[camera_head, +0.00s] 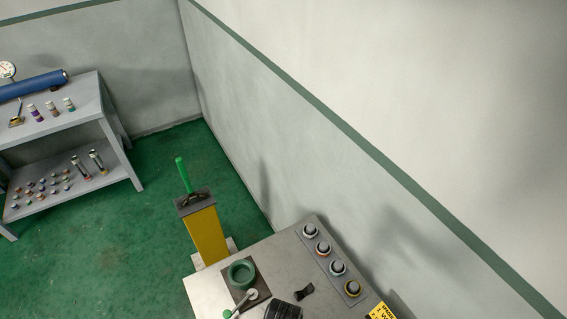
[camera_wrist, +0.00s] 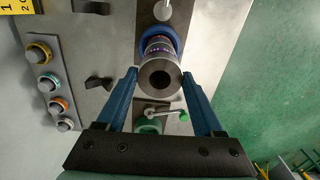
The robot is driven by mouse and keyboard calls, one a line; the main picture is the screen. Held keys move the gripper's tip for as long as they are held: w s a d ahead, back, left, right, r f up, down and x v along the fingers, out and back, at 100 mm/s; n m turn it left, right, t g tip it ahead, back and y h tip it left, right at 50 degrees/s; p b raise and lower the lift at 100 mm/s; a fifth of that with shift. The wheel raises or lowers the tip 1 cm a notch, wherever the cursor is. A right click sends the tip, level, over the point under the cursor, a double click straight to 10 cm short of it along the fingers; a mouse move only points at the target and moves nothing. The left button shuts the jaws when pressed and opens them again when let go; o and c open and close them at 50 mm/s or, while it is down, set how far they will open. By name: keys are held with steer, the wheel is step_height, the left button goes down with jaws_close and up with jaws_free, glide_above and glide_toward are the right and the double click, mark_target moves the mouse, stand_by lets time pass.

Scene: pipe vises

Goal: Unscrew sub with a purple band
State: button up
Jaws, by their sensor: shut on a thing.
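A metal sub with a purple band (camera_wrist: 160,47) sits in the middle of the wrist view, with its round bored end (camera_wrist: 158,78) facing the camera. Its far end is against a blue ring (camera_wrist: 172,33), and how far it enters the ring is hidden. My gripper (camera_wrist: 159,76) has its two blue fingers on the left and right of the sub and is shut on it near the bored end. In the head view I cannot make out this sub or my gripper.
In the head view a metal bench (camera_head: 205,289) carries a green ring (camera_head: 242,272) and a panel of several round buttons (camera_head: 331,262). A yellow stand (camera_head: 208,236) with a green handle is behind it. A grey shelf table (camera_head: 70,125) holds several small subs. Green floor between is clear.

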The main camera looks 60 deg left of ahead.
steer(key=shift+r, duration=0.35)
steer(key=shift+r, duration=1.9)
